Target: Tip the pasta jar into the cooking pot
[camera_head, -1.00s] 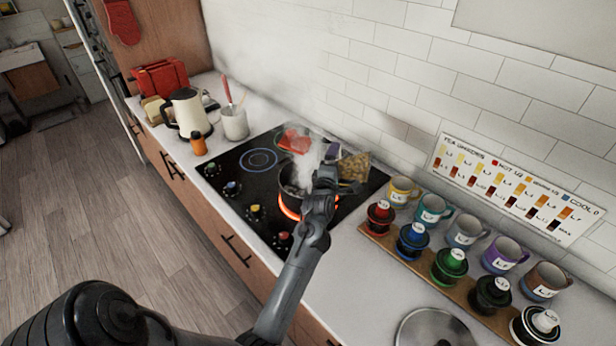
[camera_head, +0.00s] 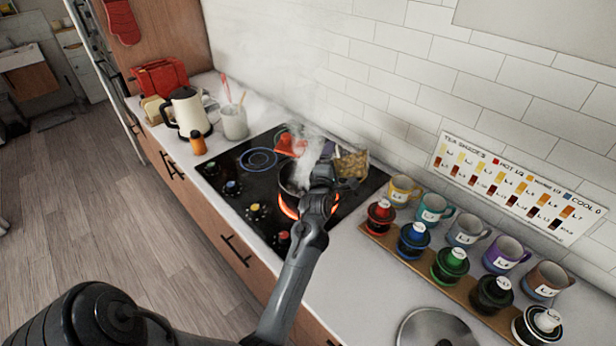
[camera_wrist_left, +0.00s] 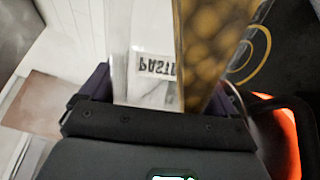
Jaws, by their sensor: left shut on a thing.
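The clear pasta jar (camera_head: 352,165), filled with tan pasta, is held tilted above the back right of the stove. In the left wrist view the jar (camera_wrist_left: 150,30) shows its PASTA label inverted, with pasta (camera_wrist_left: 210,45) gathered on the right side. My left gripper (camera_head: 338,172) is shut on the jar, and its fingers (camera_wrist_left: 165,100) sit on both sides of it. The cooking pot (camera_head: 291,186) stands on a glowing red burner, left of the gripper and partly hidden by my arm and steam. My right gripper is not in view.
The black stove (camera_head: 230,180) has a red item (camera_head: 291,143) at its back. A kettle (camera_head: 187,110) and utensil crock (camera_head: 233,122) stand left. Mugs (camera_head: 467,232) and colored-lidded containers on a wooden board line the right counter. A round lid (camera_head: 437,328) lies front right.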

